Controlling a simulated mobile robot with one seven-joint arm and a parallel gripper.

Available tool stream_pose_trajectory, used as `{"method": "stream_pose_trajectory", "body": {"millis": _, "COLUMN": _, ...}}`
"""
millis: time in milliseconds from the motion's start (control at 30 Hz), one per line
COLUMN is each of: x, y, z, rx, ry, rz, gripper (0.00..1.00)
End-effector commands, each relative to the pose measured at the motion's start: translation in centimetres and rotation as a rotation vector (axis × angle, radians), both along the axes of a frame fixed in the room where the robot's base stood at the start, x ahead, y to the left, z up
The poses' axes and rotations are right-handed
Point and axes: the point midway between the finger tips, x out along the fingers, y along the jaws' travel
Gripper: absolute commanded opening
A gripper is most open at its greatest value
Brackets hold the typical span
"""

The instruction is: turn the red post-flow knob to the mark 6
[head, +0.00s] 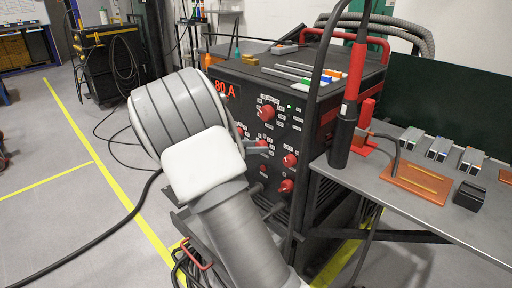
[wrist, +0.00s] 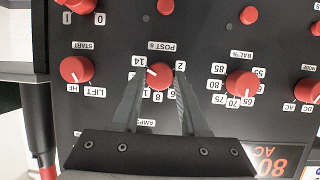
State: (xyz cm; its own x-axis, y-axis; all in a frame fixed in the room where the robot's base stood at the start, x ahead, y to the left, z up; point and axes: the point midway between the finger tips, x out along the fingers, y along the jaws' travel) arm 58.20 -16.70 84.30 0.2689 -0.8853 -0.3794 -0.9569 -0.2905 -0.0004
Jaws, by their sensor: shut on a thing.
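The red post-flow knob (wrist: 161,76), under the label POST S, sits on the black panel between my fingers in the wrist view. Its white pointer line faces left and slightly up, near the mark 14. The mark 6 (wrist: 171,94) shows below and right of the knob, and the mark 2 is at its upper right. My gripper (wrist: 159,82) has one finger on each side of the knob and is shut on it.
Other red knobs stand close by: the lift knob (wrist: 76,69) at left and the balance knob (wrist: 240,85) at right. The welding machine (head: 345,85) carries the panel. A metal table (head: 440,205) with a torch (head: 345,125) stands to its right.

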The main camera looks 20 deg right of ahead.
Motion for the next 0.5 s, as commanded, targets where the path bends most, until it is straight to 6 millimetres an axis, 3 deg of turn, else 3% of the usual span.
{"method": "stream_pose_trajectory", "body": {"millis": 500, "x": 0.32, "y": 0.2, "z": -0.16, "rx": -0.148, "ry": 0.409, "rz": -0.001, "gripper": 0.0}}
